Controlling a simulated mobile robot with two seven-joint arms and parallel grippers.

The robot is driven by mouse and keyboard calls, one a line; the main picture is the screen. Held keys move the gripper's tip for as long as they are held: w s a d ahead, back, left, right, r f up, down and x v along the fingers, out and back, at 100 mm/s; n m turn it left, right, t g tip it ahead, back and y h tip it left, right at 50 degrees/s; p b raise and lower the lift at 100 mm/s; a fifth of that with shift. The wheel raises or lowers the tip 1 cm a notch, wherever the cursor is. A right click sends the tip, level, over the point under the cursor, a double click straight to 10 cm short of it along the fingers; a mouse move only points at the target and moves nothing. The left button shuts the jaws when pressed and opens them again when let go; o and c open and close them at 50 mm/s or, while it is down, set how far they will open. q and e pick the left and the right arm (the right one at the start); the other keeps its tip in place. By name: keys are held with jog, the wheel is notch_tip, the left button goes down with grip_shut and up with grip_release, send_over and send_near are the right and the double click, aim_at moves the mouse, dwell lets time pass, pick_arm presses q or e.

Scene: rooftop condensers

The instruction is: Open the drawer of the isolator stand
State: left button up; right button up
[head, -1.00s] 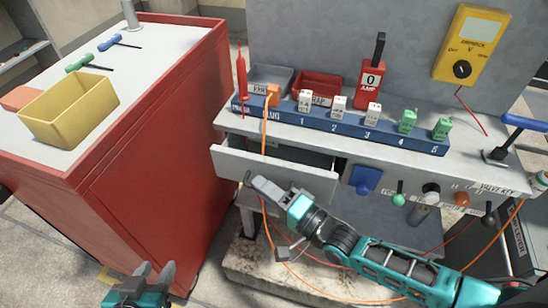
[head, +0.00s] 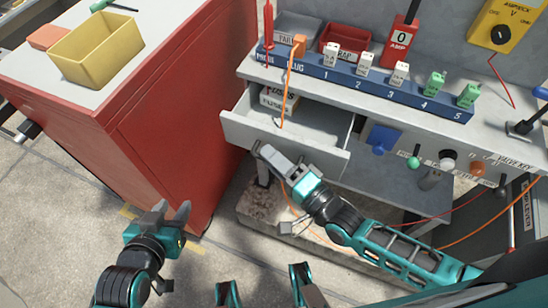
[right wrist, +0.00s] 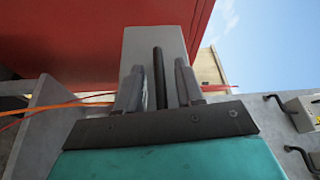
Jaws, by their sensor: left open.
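The isolator stand's grey drawer (head: 283,142) is pulled partly out below the blue socket strip in the head view. Inside it are a small labelled box (head: 277,102) and an orange lead. My right gripper (head: 268,156) is at the drawer's front, low on its left half. In the right wrist view its two fingers (right wrist: 159,88) stand close on either side of a dark handle bar (right wrist: 159,75) in front of a grey panel. The handle is hidden in the head view. My left gripper (head: 170,215) is open and empty above the floor, left of the stand.
A red cabinet (head: 150,130) with a yellow bin (head: 97,50) stands close to the drawer's left. The worktop holds a blue strip (head: 360,85) with several plugs. Knobs and a blue block (head: 382,138) sit right of the drawer. An orange lead hangs down below.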

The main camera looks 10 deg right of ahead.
jog(key=shift+s+d, duration=0.15)
jog(key=r+v, duration=0.1)
jog(key=v, duration=1.1)
jog(key=shift+s+f+p, duration=0.25)
jog(key=shift+f+p, duration=0.05)
jog(key=shift+f, duration=0.2)
jog(key=shift+d, duration=0.1)
